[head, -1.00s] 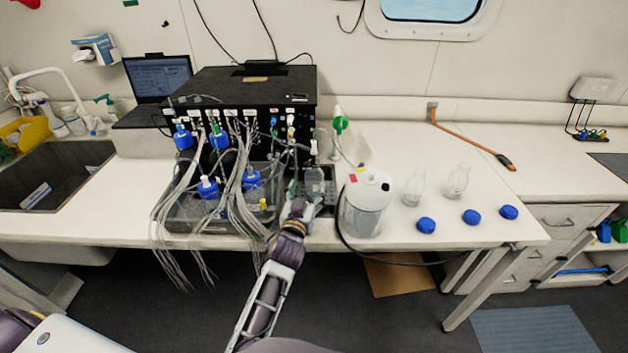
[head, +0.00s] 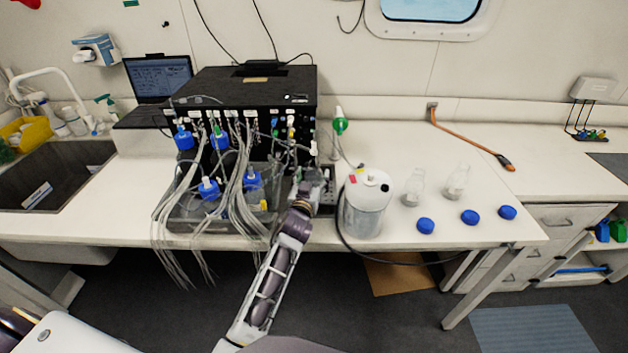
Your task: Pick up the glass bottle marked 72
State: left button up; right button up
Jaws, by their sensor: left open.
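My left gripper (head: 309,184) reaches over the bench from the front, at the right end of the dark tray (head: 185,226). It is open. A clear uncapped bottle (head: 315,172) stands at that spot, mostly hidden behind the gripper; I cannot tell whether the fingers are around it or touch it. Several blue-capped bottles with tubes, one of them here (head: 208,189), stand to the left. Two clear uncapped bottles, a nearer one (head: 413,190) and a farther one (head: 457,183), stand upright on the bench to the right. No number 72 is readable. My right gripper is not in view.
A large white-topped container (head: 366,205) stands just right of my gripper. Three loose blue caps (head: 470,217) lie by the front edge. Many tubes hang from the black instrument (head: 245,90) over the tray. The right bench is mostly clear.

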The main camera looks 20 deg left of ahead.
aim_at(313, 169)
pick_arm(q)
jog(key=shift+w, duration=0.4)
jog(key=shift+w+a, duration=0.1)
jog(key=shift+w, duration=0.05)
jog(key=shift+w+a+r+p, duration=0.2)
jog(key=shift+w+p, duration=0.1)
jog(key=shift+w, duration=0.35)
jog(key=shift+w+a+r+p, duration=0.15)
jog(key=shift+w+p, duration=0.15)
jog(key=shift+w, duration=0.3)
jog(key=shift+w+a+f, duration=0.1)
jog(key=shift+w+f, duration=0.05)
jog(key=shift+w, duration=0.45)
jog(key=shift+w+f, duration=0.1)
jog(key=shift+w, duration=0.5)
jog(key=shift+c, duration=0.4)
grip_shut()
jog(key=shift+r, duration=0.1)
